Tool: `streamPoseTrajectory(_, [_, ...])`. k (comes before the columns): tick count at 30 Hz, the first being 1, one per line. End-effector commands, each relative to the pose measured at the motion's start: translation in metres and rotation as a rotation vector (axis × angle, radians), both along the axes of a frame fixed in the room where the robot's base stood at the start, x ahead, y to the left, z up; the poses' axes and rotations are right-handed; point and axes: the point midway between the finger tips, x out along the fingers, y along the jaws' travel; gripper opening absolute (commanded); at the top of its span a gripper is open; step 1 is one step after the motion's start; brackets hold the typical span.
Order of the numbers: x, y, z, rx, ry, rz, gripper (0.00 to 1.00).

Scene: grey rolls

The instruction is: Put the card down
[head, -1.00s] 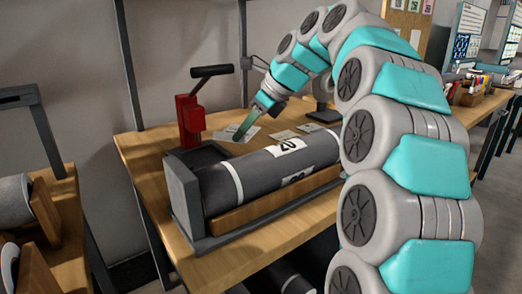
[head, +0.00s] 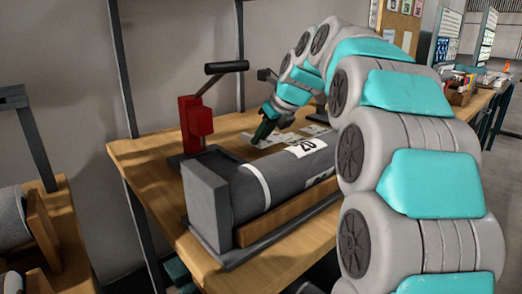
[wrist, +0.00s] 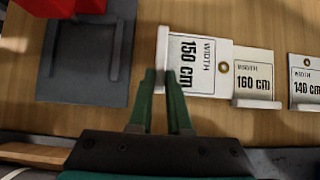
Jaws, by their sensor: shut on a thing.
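The "150 cm" width card (wrist: 193,65) is in the wrist view, turned sideways with its white lipped edge at the left. The green fingers of my gripper (wrist: 162,76) are shut on that lipped edge, and the card's printed face lies to their right. The card is very close to the wooden table top (wrist: 260,123); I cannot tell if it touches. In the head view my gripper (head: 262,135) is low over the table behind the large grey roll (head: 275,185), and the card is mostly hidden there.
A "160 cm" card (wrist: 254,82) and a "140 cm" card (wrist: 305,78) stand to the right of the held card. A red lever press (head: 197,122) on a dark base plate (wrist: 87,62) is to the left. The roll's cradle (head: 208,195) is nearer.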

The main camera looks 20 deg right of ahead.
Motion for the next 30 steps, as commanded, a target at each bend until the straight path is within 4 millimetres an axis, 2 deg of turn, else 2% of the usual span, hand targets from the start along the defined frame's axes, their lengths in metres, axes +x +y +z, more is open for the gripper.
streamPoseTrajectory(5, [0.0, 0.0, -0.011, 0.0, -0.001, 0.0, 0.0])
streamPoseTrajectory(12, [0.0, 0.001, -0.037, 0.001, 0.0, 0.001, 0.0])
streamPoseTrajectory(23, [0.0, 0.0, -0.039, 0.0, -0.001, 0.001, 0.0])
streamPoseTrajectory(24, [0.0, 0.0, -0.039, -0.001, -0.002, 0.001, 0.2])
streamPoseTrajectory(30, [0.0, 0.0, -0.039, -0.001, -0.002, 0.001, 0.42])
